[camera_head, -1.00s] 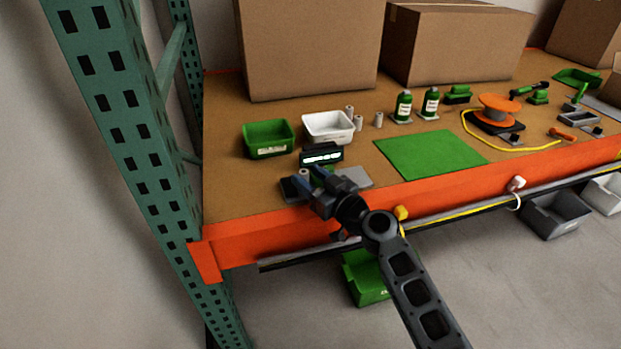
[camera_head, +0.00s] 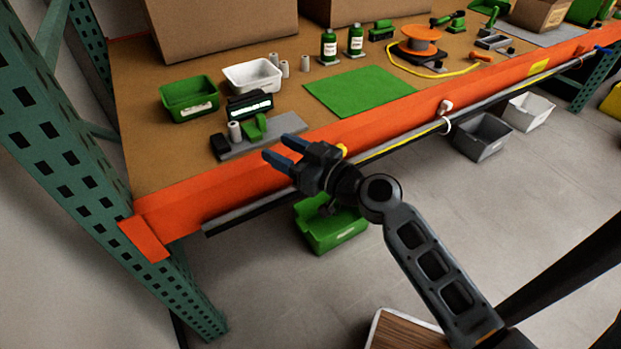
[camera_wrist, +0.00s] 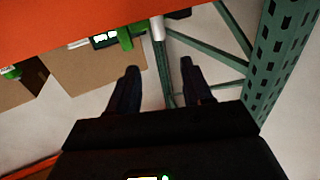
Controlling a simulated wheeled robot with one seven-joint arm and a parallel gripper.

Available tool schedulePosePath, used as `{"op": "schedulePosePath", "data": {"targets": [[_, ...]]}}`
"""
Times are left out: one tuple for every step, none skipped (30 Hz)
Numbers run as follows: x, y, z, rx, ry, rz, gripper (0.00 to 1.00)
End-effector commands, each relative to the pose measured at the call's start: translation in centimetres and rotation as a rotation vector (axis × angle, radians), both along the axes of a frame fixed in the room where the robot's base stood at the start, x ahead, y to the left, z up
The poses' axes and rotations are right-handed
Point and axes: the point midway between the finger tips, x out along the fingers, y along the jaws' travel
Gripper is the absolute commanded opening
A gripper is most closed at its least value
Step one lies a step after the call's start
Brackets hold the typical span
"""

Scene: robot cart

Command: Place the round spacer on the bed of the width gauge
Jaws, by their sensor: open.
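The width gauge (camera_head: 268,137) lies near the front left of the bench, with a grey bed, a dark end block, a green jaw (camera_head: 254,127) and a lit display (camera_head: 249,106) behind. A round spacer (camera_head: 235,131), a pale grey cylinder, stands upright on the bed between the dark block and the green jaw. Whether it touches either is unclear. My gripper (camera_head: 277,147) is open and empty, apart from the spacer, at the bench's front edge to its right. In the wrist view the spacer (camera_wrist: 158,28) shows beyond the gap between my fingers (camera_wrist: 160,82).
A green bin (camera_head: 189,98) and a white bin (camera_head: 252,76) stand behind the gauge, with several similar cylinders (camera_head: 285,69) beside the white one. A green mat (camera_head: 360,91) lies to the right. The orange front beam (camera_head: 220,186) runs below my gripper.

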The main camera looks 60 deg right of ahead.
Motion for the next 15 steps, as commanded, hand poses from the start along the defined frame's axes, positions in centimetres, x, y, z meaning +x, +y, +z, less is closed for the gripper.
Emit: {"op": "schedulePosePath", "data": {"targets": [[-0.1, 0.0, 0.0, 0.0, 0.0, 0.0, 0.5], [-0.1, 0.0, 0.0, 0.0, 0.0, 0.0, 0.5], [-0.1, 0.0, 0.0, 0.0, 0.001, 0.0, 0.5], [-0.1, 0.1, -0.1, 0.002, 0.003, 0.0, 0.5], [-0.2, 0.3, -0.2, 0.003, 0.008, 0.0, 0.5], [-0.5, 0.7, -0.6, 0.006, 0.019, 0.0, 0.5], [-0.8, 1.1, -1.0, 0.011, 0.03, -0.001, 0.5], [-1.2, 1.7, -1.4, 0.015, 0.046, -0.002, 0.5], [-1.9, 2.6, -2.1, 0.024, 0.07, -0.003, 0.5], [-2.6, 3.4, -2.7, 0.031, 0.092, -0.004, 0.5], [-3.4, 4.3, -3.3, 0.038, 0.114, -0.008, 0.5], [-4.6, 5.5, -4.1, 0.045, 0.145, -0.01, 0.5], [-5.6, 6.5, -4.6, 0.05, 0.167, -0.013, 0.5], [-6.6, 7.4, -5.0, 0.054, 0.188, -0.015, 0.5], [-8.0, 8.6, -5.3, 0.056, 0.211, -0.017, 0.5]]}}
